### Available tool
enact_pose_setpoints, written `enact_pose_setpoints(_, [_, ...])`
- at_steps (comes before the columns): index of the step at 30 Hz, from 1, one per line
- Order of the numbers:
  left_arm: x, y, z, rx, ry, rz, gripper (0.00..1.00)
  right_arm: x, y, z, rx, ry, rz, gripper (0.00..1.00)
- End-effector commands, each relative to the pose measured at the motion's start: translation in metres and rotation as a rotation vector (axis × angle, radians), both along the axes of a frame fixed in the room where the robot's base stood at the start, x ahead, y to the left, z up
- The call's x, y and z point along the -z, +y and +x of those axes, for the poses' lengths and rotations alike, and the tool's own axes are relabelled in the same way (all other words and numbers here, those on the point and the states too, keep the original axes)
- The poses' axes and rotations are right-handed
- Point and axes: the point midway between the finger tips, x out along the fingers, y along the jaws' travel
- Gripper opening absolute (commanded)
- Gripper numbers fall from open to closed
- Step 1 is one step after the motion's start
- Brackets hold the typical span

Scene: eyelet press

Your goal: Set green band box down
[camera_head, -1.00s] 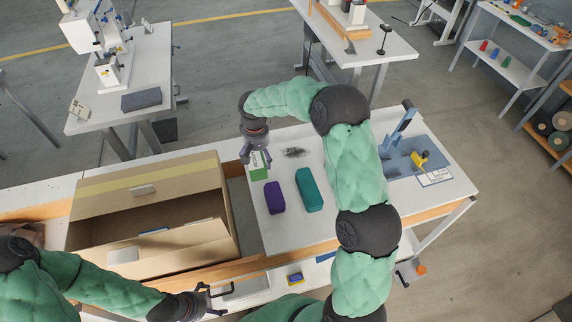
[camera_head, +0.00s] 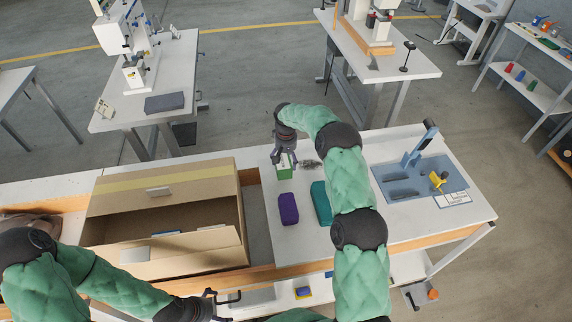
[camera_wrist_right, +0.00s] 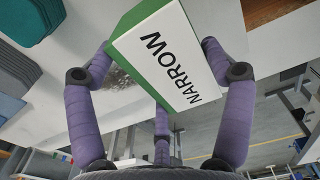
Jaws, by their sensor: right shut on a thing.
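The green band box (camera_head: 286,173), green with a white face, is in my right gripper (camera_head: 284,157) at the far left part of the work table (camera_head: 262,170). In the right wrist view, the box (camera_wrist_right: 172,52) shows the word NARROW on its white face, and the purple fingers of the right gripper (camera_wrist_right: 160,70) are closed around it. I cannot tell whether its underside touches the table. My left gripper (camera_head: 226,299) is empty, its dark fingers apart, near the front edge below the carton.
A purple box (camera_head: 288,208) and a teal box (camera_head: 321,203) stand nearer on the table. Dark small pieces (camera_head: 310,164) lie just right of the held box. An open cardboard carton (camera_head: 165,190) stands left. A blue press fixture (camera_head: 420,178) is at right.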

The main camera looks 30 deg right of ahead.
Motion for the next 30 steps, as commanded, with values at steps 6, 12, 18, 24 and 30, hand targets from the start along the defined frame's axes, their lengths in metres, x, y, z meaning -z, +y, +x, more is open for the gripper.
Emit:
enact_pose_setpoints(6, [0.0,0.0,0.0,0.0,0.0,0.0,1.0,0.029,0.0,0.0,0.001,0.001,0.0,0.44])
enact_pose_setpoints(12, [0.0,0.0,0.0,0.0,0.0,0.0,1.0,0.03,-0.001,0.0,0.001,-0.001,0.0,0.44])
enact_pose_setpoints(18, [0.004,0.0,0.0,0.0,0.0,0.0,1.0,0.034,0.0,0.0,0.001,0.0,0.0,0.44])
enact_pose_setpoints(24, [0.003,0.0,0.0,0.0,0.0,0.0,1.0,0.034,0.0,0.0,0.0,0.001,0.0,1.0])
enact_pose_setpoints(30, [0.003,0.0,0.0,0.0,0.0,0.0,1.0,0.033,0.0,0.0,0.0,0.001,0.0,1.0])
